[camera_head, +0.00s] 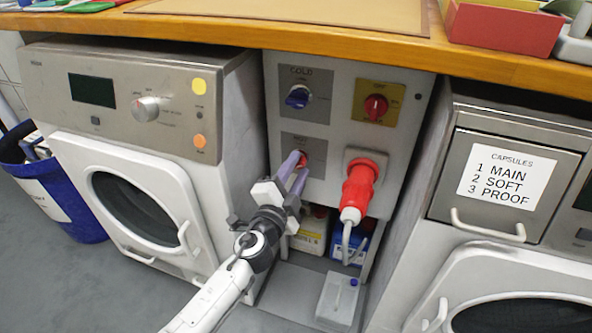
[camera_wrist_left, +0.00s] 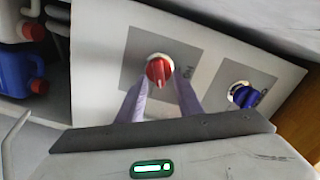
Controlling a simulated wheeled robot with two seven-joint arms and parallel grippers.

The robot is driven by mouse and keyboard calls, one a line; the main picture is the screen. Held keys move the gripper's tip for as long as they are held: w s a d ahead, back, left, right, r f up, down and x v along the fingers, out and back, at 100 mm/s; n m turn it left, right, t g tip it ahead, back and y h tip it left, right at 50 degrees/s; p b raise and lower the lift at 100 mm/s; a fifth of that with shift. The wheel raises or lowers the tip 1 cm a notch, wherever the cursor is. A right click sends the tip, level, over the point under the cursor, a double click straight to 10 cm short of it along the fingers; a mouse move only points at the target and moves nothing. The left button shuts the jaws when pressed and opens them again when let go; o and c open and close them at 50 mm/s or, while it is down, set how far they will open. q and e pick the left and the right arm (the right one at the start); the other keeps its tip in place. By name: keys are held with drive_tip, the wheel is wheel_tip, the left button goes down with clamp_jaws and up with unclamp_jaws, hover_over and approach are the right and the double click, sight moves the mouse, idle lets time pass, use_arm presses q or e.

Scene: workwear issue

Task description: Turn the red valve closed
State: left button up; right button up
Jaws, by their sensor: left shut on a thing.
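The red valve (camera_head: 302,158) is a small red knob on a grey plate, low on the left of the light grey panel (camera_head: 338,110). In the left wrist view the red valve (camera_wrist_left: 158,71) shows with its raised grip between the two fingers. My left gripper (camera_head: 297,164) reaches up to it from below and is shut on it. In the left wrist view the fingertips (camera_wrist_left: 161,78) hide the sides of the knob. My right gripper is not in view.
A blue valve (camera_head: 298,97) sits just above, and a red switch (camera_head: 376,106) on a yellow plate is upper right. A red plug (camera_head: 358,187) with a cable juts out at right. Washing machines flank the panel; a wooden counter (camera_head: 300,34) overhangs it.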

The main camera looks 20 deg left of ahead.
use_arm(q)
drive_tip(key=m, duration=0.3)
drive_tip(key=shift+f, duration=0.2)
drive_tip(key=shift+f+m, duration=0.1)
drive_tip(key=shift+m, duration=0.9)
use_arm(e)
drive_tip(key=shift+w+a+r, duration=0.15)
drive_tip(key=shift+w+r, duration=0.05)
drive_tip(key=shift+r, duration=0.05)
use_arm(q)
drive_tip(key=o, duration=1)
drive_tip(key=shift+o, duration=0.2)
